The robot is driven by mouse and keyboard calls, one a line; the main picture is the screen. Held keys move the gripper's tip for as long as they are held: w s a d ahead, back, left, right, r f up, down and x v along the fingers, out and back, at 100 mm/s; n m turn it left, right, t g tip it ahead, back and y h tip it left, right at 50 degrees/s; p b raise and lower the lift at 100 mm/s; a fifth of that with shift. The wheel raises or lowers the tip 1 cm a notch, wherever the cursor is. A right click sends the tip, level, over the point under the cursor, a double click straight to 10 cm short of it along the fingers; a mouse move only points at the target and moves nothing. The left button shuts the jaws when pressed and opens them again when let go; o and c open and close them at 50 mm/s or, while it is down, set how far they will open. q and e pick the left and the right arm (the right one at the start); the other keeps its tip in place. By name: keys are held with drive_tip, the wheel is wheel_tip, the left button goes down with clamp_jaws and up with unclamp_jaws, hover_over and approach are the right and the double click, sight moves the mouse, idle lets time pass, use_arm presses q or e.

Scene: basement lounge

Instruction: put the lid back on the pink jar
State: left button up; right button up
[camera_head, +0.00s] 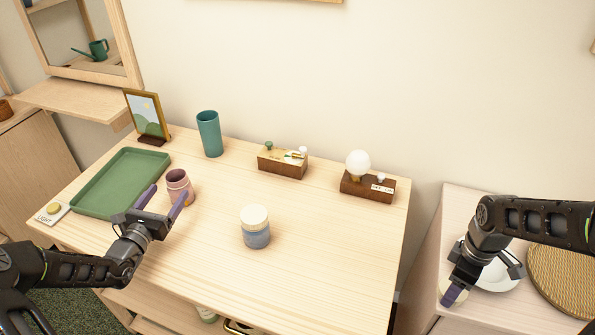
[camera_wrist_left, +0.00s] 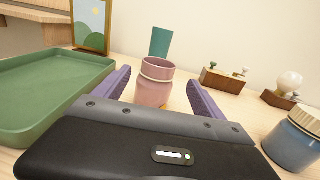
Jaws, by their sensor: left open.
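The pink jar (camera_head: 179,188) stands upright on the wooden table, beside the green tray, with its mouth open and no lid on it. My left gripper (camera_head: 168,196) is open and low in front of the jar. In the left wrist view the jar (camera_wrist_left: 154,84) shows beyond and between the two purple fingers, with no grip on it. My right gripper (camera_head: 484,284) looks open over the side cabinet at the right; one of its fingers is mostly hidden. A small cream round edge shows beside its purple finger, too covered to identify. I cannot make out a loose lid for the pink jar.
A blue jar with a cream lid (camera_head: 255,229) stands mid-table. The green tray (camera_head: 92,200), picture frame (camera_head: 147,115), teal cup (camera_head: 209,134) and two wooden blocks with knobs (camera_head: 282,164) (camera_head: 367,187) stand around. The table's front right is clear. A white plate (camera_head: 497,276) lies on the cabinet.

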sight(171, 185)
use_arm(q)
drive_tip(key=shift+x, duration=0.9)
use_arm(e)
drive_tip(key=shift+r, duration=0.2)
use_arm(q)
drive_tip(key=shift+w+r, duration=0.1)
drive_tip(key=shift+w, duration=0.15)
use_arm(e)
drive_tip(key=shift+r, duration=0.2)
use_arm(q)
drive_tip(key=p+x, duration=0.2)
drive_tip(key=x, duration=0.2)
drive_tip(key=shift+w, duration=0.15)
use_arm(e)
drive_tip(key=shift+r, duration=0.7)
use_arm(q)
drive_tip(key=shift+w, duration=0.25)
drive_tip(key=c, duration=1.6)
